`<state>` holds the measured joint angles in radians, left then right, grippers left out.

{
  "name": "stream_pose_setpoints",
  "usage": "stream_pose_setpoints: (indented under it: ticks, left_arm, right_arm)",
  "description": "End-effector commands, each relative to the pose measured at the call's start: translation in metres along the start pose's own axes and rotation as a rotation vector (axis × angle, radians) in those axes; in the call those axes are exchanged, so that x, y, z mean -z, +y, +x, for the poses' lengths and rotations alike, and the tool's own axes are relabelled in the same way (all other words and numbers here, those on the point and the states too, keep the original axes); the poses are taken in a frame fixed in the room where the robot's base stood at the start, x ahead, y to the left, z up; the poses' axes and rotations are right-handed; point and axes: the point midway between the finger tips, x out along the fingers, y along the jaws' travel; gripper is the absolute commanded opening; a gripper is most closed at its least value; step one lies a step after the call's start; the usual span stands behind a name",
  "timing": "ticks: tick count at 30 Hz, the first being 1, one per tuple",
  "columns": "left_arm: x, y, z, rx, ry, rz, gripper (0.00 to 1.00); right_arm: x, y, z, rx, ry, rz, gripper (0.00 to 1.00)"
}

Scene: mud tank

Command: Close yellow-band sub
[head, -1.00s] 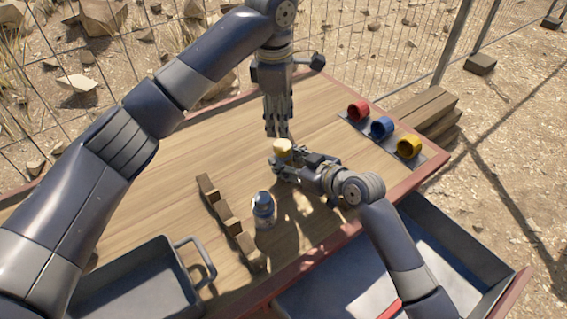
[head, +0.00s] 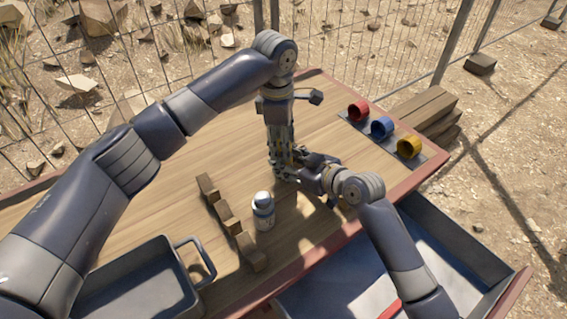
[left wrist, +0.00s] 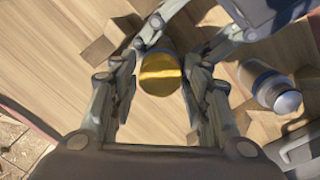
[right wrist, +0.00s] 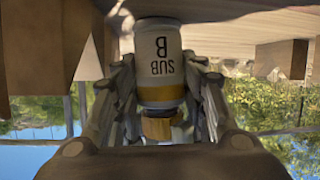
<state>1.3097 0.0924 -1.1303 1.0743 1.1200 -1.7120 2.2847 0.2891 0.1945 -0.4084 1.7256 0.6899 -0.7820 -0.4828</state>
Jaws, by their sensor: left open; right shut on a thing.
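The yellow-band sub (right wrist: 160,65) is a white bottle lettered "SUB B" with a yellow band. It shows upside down in the right wrist view, with a yellow top part (right wrist: 157,128) beyond the band. My right gripper (head: 287,172) is shut on the sub and holds it above the table. My left gripper (head: 281,160) points down from above, open, with its fingers on either side of the yellow top. The left wrist view shows that round top (left wrist: 160,75) between the fingers; contact cannot be told. In the head view the grippers hide most of the sub.
A second bottle with a silver top (head: 263,212) stands beside a notched wooden rack (head: 228,218). Red (head: 358,111), blue (head: 381,127) and yellow (head: 408,147) cups sit at the table's right edge. A grey tray (head: 130,262) with a handle is at front left.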

Motion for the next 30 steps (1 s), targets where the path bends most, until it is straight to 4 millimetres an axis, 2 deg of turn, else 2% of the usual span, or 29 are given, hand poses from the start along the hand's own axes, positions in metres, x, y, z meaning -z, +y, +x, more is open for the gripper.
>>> stream_pose_setpoints:
  ticks: [8,13,19,25,30]
  left_arm:
    - [0.0002,0.0,0.0011,0.0,0.0,0.0,0.43]
    - [0.0002,0.0,0.0009,0.0,0.001,0.0,0.06]
    - [-0.0001,0.0,0.0009,0.0,0.0,0.031,0.05]
    - [-0.0002,-0.0001,0.0008,0.0,0.0,0.228,0.05]
    - [0.0001,-0.0001,0.001,0.0,0.001,0.302,0.05]
  right_arm:
    - [-0.0007,-0.0001,0.0001,0.0,-0.001,0.0,0.0]
    - [-0.0007,-0.0001,0.0001,0.0,-0.001,0.0,0.0]
    - [-0.0007,-0.0001,0.0001,0.0,-0.001,0.0,0.0]
    - [-0.0007,-0.0001,0.0001,0.0,-0.001,0.0,0.0]
    - [-0.0006,-0.0001,0.0001,0.0,-0.001,0.0,0.0]
